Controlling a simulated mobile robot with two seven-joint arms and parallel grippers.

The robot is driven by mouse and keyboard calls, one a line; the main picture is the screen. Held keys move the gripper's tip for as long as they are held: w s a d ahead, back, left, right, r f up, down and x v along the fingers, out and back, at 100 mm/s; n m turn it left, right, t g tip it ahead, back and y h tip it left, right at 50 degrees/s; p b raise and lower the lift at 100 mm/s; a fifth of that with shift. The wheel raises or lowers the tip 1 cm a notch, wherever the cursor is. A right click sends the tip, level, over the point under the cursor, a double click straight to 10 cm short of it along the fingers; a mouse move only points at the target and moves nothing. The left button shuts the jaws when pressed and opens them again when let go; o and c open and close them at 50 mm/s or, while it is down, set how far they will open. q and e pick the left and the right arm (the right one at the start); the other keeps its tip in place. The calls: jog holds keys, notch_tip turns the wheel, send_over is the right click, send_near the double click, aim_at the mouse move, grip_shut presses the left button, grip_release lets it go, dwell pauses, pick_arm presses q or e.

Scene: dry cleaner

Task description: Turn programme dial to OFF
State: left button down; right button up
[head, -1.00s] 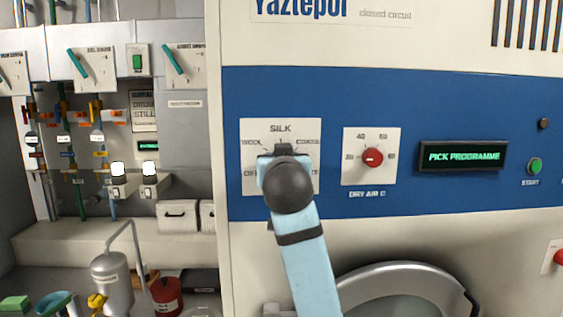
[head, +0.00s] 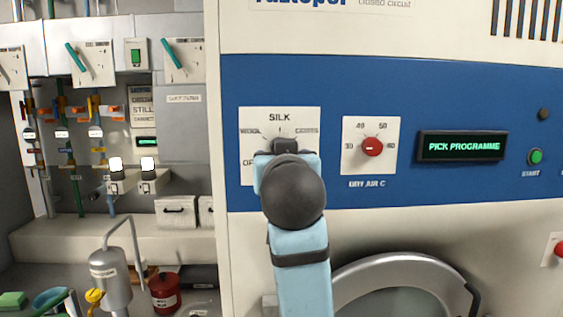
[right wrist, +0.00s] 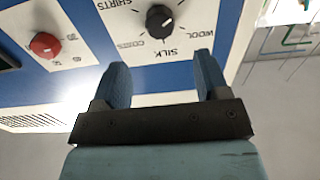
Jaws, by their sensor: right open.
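The programme dial's white plate (head: 256,117) is on the blue panel of the machine, with SILK at its top and WOOL at upper left. In the head view my right gripper (head: 285,147) and wrist cover the knob and the lower plate. I cannot tell which word the pointer is at. My left gripper is out of view.
A red dry-air dial (head: 372,146) is right of the plate, then a display (head: 462,147) reading PICK PROGRAMME and a green START button (head: 535,156). A round door (head: 400,268) bulges below. Pipes and valves fill the left wall.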

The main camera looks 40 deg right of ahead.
jog(key=v, duration=0.5)
jog(key=shift+b, duration=0.3)
jog(key=w+a+f+n+y, duration=0.2)
jog(key=w+f+n, duration=0.15)
jog(key=f, duration=0.45)
jog(key=w+a+f+n+y, duration=0.15)
jog(key=w+f, duration=0.25)
jog(key=f, duration=0.4)
notch_tip(320, 180, down, 19)
jog(key=a+n+y, duration=0.3)
jog(key=n+y, duration=0.1)
jog(key=s+a+f+g+y, duration=0.1)
jog(key=s+f+g+y, duration=0.1)
jog(key=s+f, duration=0.9)
jog(key=s+a+f+g+y, duration=0.1)
jog(key=s+f+g+y, duration=0.1)
jog(key=s+f, duration=0.9)
notch_tip(320, 180, down, 8)
jog(key=shift+s+a+r+y, duration=0.25)
jog(key=shift+s+a+y, duration=0.1)
jog(key=shift+s+a, duration=0.05)
jog(key=shift+c, duration=0.5)
